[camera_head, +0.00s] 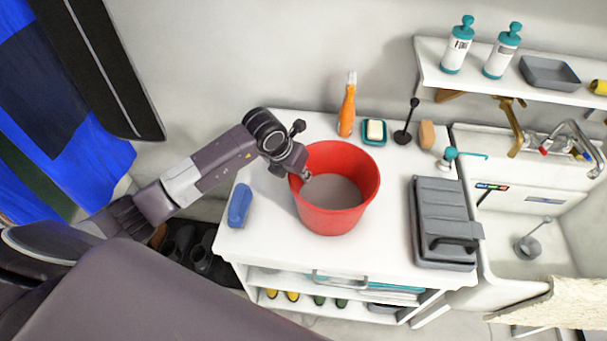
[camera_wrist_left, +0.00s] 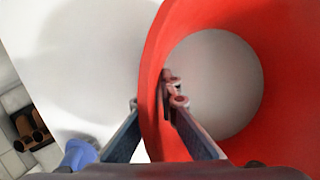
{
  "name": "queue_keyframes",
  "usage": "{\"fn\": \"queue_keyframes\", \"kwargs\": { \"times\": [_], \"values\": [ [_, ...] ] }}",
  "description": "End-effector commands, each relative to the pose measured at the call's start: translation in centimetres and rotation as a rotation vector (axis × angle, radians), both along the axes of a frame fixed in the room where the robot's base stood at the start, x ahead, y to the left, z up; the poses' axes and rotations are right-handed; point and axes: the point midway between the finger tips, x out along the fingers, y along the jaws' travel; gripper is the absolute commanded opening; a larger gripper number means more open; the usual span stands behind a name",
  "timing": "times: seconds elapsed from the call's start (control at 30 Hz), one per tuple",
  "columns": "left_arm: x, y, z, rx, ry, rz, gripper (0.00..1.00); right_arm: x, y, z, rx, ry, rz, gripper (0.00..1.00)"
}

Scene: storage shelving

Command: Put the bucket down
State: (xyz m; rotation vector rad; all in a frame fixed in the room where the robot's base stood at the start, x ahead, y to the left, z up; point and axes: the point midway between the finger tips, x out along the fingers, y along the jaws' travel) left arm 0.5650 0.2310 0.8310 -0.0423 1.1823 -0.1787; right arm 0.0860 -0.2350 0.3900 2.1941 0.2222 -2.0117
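A red bucket (camera_head: 336,205) is at the middle of the white table (camera_head: 405,285), roughly upright with its opening up. Whether its base touches the tabletop or hangs just above it, I cannot tell. My left gripper (camera_head: 302,176) is at the bucket's left rim. In the left wrist view, the fingers (camera_wrist_left: 152,105) straddle the wall of the red bucket (camera_wrist_left: 285,80), one outside and one inside, and appear closed on it. The bucket's round inner floor looks pale grey. My right gripper is out of view.
A blue object (camera_head: 240,205) lies left of the bucket. Behind stand an orange bottle (camera_head: 347,108) and a soap dish (camera_head: 374,139). A grey case (camera_head: 442,215) is at right, beside a sink (camera_head: 560,255). A wall shelf (camera_head: 440,85) holds bottles. The table's front left is clear.

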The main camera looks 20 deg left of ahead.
Motion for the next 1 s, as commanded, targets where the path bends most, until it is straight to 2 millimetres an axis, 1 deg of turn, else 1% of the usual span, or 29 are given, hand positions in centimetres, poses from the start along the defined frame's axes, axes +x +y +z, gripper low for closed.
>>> {"fn": "queue_keyframes", "kwargs": {
  "times": [0.03,0.07,0.23,0.47,0.6,0.67,0.77,1.0],
  "values": [
    [0.1,0.0,0.0,-0.001,-0.002,0.000,0.00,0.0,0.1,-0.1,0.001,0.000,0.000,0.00],
    [0.0,0.0,-0.1,0.000,0.000,0.000,0.03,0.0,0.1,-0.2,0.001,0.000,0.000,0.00],
    [0.0,0.0,0.0,0.000,0.000,0.000,0.21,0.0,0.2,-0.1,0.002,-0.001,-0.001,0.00],
    [0.0,0.0,0.0,0.000,0.000,0.000,0.22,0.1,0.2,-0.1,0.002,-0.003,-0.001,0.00],
    [0.0,0.1,0.3,0.000,-0.002,-0.001,0.22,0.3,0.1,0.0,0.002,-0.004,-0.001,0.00],
    [-0.2,0.2,0.8,0.000,-0.003,-0.001,0.22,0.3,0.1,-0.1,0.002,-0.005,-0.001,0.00],
    [-0.7,0.5,2.1,0.001,-0.004,0.000,0.22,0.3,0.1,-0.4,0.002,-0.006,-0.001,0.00],
    [-2.5,1.3,6.8,0.002,-0.006,0.000,0.22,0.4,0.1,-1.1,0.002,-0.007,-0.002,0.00]
  ]
}}
